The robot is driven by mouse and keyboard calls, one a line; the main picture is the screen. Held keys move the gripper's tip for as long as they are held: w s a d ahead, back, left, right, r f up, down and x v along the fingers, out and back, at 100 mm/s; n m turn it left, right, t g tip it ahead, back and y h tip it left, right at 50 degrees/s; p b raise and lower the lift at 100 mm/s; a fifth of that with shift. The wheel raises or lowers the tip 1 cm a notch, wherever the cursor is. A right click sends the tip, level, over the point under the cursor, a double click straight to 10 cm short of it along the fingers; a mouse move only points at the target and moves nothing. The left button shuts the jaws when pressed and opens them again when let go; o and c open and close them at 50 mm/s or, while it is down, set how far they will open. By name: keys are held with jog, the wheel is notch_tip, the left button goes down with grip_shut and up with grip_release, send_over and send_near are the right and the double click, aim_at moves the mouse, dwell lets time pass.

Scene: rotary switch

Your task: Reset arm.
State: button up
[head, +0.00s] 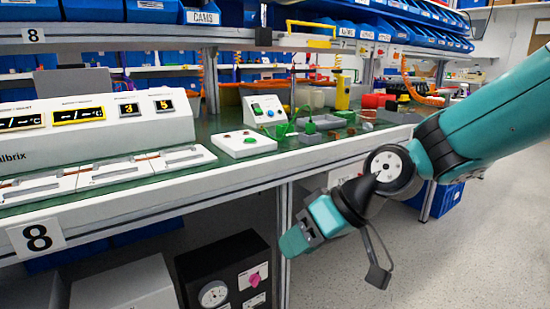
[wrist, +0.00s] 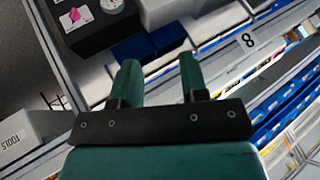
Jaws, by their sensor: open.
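My gripper (head: 306,228) hangs in front of the workbench edge, below bench-top height, with my teal arm reaching in from the right. In the wrist view my gripper (wrist: 158,76) shows two teal fingers spread apart with nothing between them. A black box (head: 208,264) with a round gauge and a pink rotary knob (head: 255,279) sits under the bench, to the lower left of the gripper and apart from it. In the wrist view the pink knob (wrist: 73,16) is at the upper left, beyond the fingers. The knob's exact setting is too small to tell.
A metal bench leg (head: 284,205) stands between the black box and my gripper. Blue bins (head: 440,200) sit under the bench at right. Floor at lower right is clear.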

jog(key=s+d+r+m+g+h, duration=0.1)
jog(key=s+d+h, duration=0.1)
jog(key=s+d, duration=0.55)
jog(key=s+d+r+h, duration=0.15)
jog(key=s+d, duration=0.25)
jog(key=s, duration=0.6)
notch_tip(320, 180, up, 33)
jog(key=p, duration=3.3)
jog(key=shift+w+a+h, duration=0.3)
jog(key=shift+a+h, duration=0.05)
jog(key=shift+a, duration=0.05)
